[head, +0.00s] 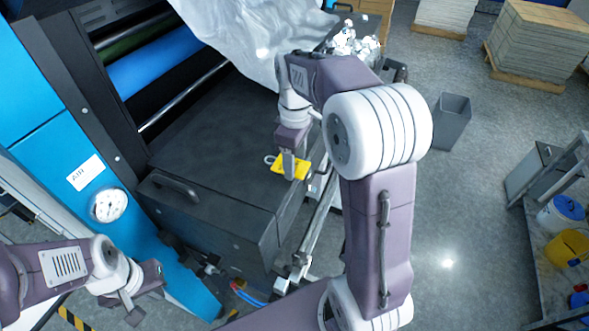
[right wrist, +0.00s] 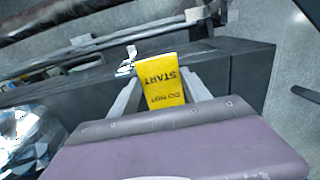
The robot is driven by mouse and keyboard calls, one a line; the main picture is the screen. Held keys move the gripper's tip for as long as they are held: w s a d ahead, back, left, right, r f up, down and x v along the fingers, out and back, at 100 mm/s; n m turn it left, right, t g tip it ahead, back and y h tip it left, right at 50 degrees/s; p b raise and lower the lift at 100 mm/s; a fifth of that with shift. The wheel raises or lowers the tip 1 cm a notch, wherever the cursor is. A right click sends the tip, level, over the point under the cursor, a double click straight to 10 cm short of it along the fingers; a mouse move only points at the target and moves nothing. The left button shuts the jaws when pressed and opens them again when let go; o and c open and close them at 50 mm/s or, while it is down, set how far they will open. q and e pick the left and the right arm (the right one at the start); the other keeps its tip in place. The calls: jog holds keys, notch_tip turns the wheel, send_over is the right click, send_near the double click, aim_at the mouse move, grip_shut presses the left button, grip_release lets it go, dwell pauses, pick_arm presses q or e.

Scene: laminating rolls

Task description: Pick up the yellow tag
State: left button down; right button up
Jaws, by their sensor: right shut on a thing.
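The yellow tag (head: 291,167) is at the right edge of the machine's dark flat top in the head view. In the right wrist view the tag (right wrist: 160,83) shows black lettering reading "DO NOT START" and a pale loop at one end. My right gripper (head: 289,172) is shut on the tag, which lies between its two fingers. Whether the tag touches the machine's surface I cannot tell. My left gripper (head: 134,307) is at the lower left, away from the tag, beside the blue panel. Its fingers are too small to tell their opening.
The dark machine top (head: 215,140) has a handle (head: 175,187) at its front left. Clear film (head: 245,40) drapes over the back. A grey bin (head: 452,121) stands on the floor to the right. A shelf with blue and yellow tubs (head: 567,247) is at far right.

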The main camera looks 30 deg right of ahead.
jog(key=s+a+r+b, duration=0.1)
jog(key=s+r+b, duration=0.2)
jog(key=s+r, duration=0.5)
jog(key=s, duration=0.4)
jog(key=shift+a+b, duration=0.35)
jog(key=shift+b, duration=0.05)
jog(key=shift+w, duration=0.1)
